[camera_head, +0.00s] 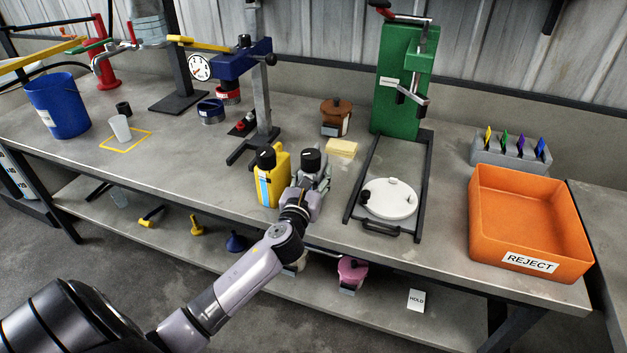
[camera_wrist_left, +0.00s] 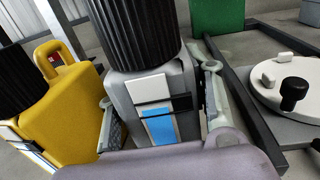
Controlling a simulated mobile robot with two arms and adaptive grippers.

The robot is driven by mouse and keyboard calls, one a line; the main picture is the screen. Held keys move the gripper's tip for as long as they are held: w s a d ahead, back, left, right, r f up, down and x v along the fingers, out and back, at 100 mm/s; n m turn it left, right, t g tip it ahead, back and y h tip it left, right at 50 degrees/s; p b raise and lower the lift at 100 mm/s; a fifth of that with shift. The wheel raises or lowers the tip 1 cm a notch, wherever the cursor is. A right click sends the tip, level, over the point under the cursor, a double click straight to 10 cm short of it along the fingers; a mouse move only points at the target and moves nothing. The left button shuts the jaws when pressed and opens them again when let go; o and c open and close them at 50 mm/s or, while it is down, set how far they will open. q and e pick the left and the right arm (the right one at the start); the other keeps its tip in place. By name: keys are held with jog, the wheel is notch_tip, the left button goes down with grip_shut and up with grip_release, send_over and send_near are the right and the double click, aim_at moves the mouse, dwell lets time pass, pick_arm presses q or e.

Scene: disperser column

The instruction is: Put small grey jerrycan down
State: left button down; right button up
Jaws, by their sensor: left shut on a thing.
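The small grey jerrycan (camera_wrist_left: 152,95) has a black ribbed cap and a white and blue label. In the left wrist view it stands upright between the fingers of my left gripper (camera_wrist_left: 160,110), which is shut on it. In the head view my left gripper (camera_head: 313,185) is at the front middle of the bench, and mostly hides the jerrycan; its black cap (camera_head: 311,160) shows above. I cannot tell whether its base touches the bench. My right gripper is not in view.
A yellow jerrycan (camera_head: 270,178) stands just left of the grey one. To the right are a green press (camera_head: 400,80) with a white round plate (camera_head: 389,198) and an orange REJECT bin (camera_head: 530,262). A yellow pad (camera_head: 342,149) lies behind.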

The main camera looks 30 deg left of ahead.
pick_arm(q)
jog(key=shift+f, duration=0.3)
jog(key=c, duration=1.2)
grip_release()
jog(key=shift+f, duration=0.2)
jog(key=shift+c, duration=0.2)
jog(key=o, duration=0.4)
jog(key=shift+r, duration=0.1)
